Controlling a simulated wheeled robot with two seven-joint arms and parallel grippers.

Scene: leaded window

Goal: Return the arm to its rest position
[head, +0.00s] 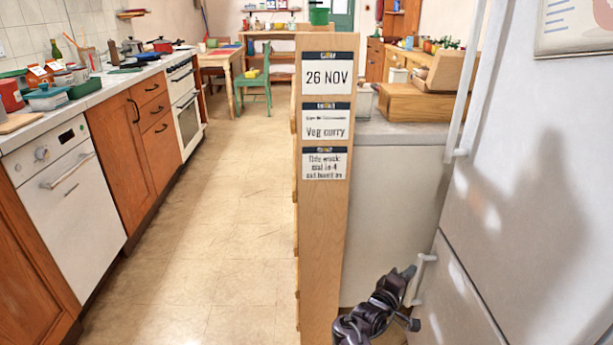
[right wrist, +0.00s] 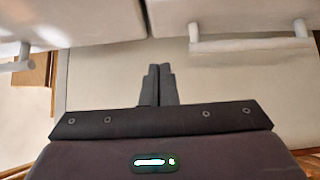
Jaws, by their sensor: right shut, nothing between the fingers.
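My right gripper (head: 404,274) is at the lower right of the head view, beside the white handle on the lower door of the fridge (head: 520,210). In the right wrist view my right gripper (right wrist: 157,72) has its two dark fingers together, with nothing between them. A white handle (right wrist: 250,38) shows beyond the fingers to the right, apart from them in the picture. The fridge doors look shut. My left gripper is in neither view.
A wooden panel (head: 322,230) with paper notes stands left of my right arm. A grey worktop (head: 395,132) with a wooden bread box lies behind it. Counters with a white dishwasher (head: 75,195) line the left. The floor (head: 210,240) between is clear.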

